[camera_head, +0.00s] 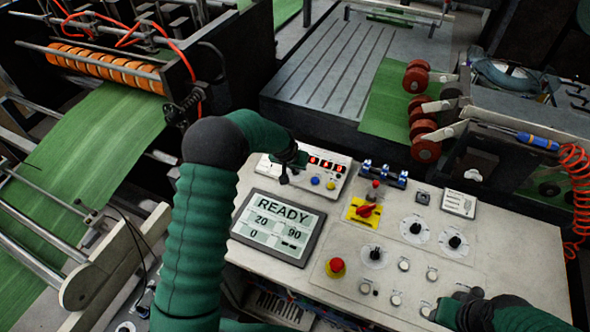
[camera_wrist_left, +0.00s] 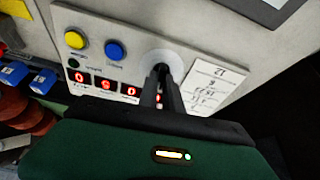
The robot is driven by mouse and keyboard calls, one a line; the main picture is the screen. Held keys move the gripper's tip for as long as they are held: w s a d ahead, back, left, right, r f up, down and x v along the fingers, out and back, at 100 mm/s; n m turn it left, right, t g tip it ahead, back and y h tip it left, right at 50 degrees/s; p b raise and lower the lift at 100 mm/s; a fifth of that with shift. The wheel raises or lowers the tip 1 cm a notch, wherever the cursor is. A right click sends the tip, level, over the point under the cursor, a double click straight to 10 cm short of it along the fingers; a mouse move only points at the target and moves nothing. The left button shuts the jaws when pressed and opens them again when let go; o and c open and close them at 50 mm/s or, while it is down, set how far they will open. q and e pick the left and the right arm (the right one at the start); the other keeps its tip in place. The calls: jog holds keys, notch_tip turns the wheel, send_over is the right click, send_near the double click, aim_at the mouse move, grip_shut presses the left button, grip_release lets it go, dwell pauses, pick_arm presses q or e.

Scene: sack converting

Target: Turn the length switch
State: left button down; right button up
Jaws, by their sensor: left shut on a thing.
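The length switch (camera_wrist_left: 161,68) is a small dark knob on a round white dial, on a control box with red digits. In the left wrist view its dial plate shows around my left gripper (camera_wrist_left: 166,92), whose dark fingers are shut on the knob. In the head view my left gripper (camera_head: 287,172) is at the left end of the control box (camera_head: 338,178), and the arm and gripper hide the switch. My right gripper (camera_head: 468,305) is low at the right, over the panel's front edge; its finger gap is not clear.
A screen (camera_head: 279,226) reading READY lies below the box. A red emergency button (camera_head: 336,266), a red-yellow rotary switch (camera_head: 365,211) and several dials are on the panel. A yellow button (camera_wrist_left: 75,40) and a blue button (camera_wrist_left: 115,51) sit beside the length switch.

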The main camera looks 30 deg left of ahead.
pick_arm(q)
jog(key=shift+s+f+n+b, duration=0.25)
jog(key=shift+f+n+b, duration=0.1)
jog(key=shift+n, duration=0.45)
jog(key=shift+d, duration=0.1)
jog(key=c, duration=1.5)
grip_release()
jog(key=shift+s, duration=0.1)
jog(key=shift+r, duration=0.1)
jog(key=shift+w, duration=0.45)
